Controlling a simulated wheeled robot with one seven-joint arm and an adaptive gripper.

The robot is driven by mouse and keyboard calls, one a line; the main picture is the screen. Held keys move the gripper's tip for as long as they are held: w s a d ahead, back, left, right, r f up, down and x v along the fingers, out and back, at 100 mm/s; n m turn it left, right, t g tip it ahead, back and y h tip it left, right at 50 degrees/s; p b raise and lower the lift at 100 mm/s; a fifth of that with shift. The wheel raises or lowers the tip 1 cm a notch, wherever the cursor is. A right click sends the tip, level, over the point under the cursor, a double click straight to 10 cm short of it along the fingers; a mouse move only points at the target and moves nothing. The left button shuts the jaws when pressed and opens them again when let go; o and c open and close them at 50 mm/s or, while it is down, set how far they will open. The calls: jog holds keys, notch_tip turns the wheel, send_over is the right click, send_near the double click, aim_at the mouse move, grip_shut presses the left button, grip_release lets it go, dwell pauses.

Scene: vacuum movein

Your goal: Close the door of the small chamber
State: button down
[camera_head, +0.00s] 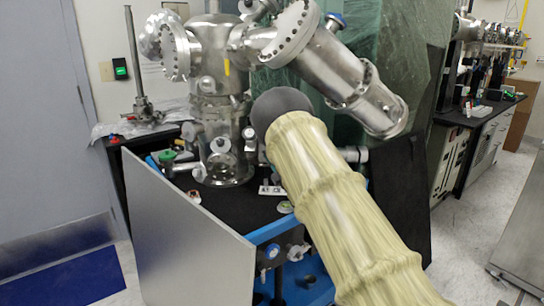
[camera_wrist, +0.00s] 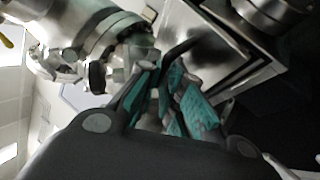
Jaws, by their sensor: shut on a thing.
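In the wrist view, my gripper (camera_wrist: 166,88) has its teal-padded fingers closed around the base of a dark curved piece that looks like a handle (camera_wrist: 182,47). Beside it, at the upper right, is a square, shiny steel box-like part (camera_wrist: 215,48) with a pale rim, which looks like the small chamber. I cannot tell which part of it is the door or how far the door stands open. In the head view, my sleeved arm and its dark wrist hide my gripper, the handle and the small chamber.
A large steel vacuum vessel (camera_head: 216,105) with flanged ports stands on the black bench top. A steel tube (camera_head: 335,75) slants above my arm. A grey panel (camera_head: 180,235) stands at the front left. Green sheeting (camera_head: 400,60) hangs behind.

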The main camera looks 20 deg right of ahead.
jog(key=shift+w+d+r, duration=0.1)
jog(key=shift+d+r, duration=0.05)
jog(key=shift+r, duration=0.05)
jog(key=c, duration=1.8)
grip_release()
jog(key=shift+c, duration=0.2)
jog(key=shift+w+f, duration=0.1)
jog(key=shift+f, duration=0.15)
jog(key=v, duration=1.2)
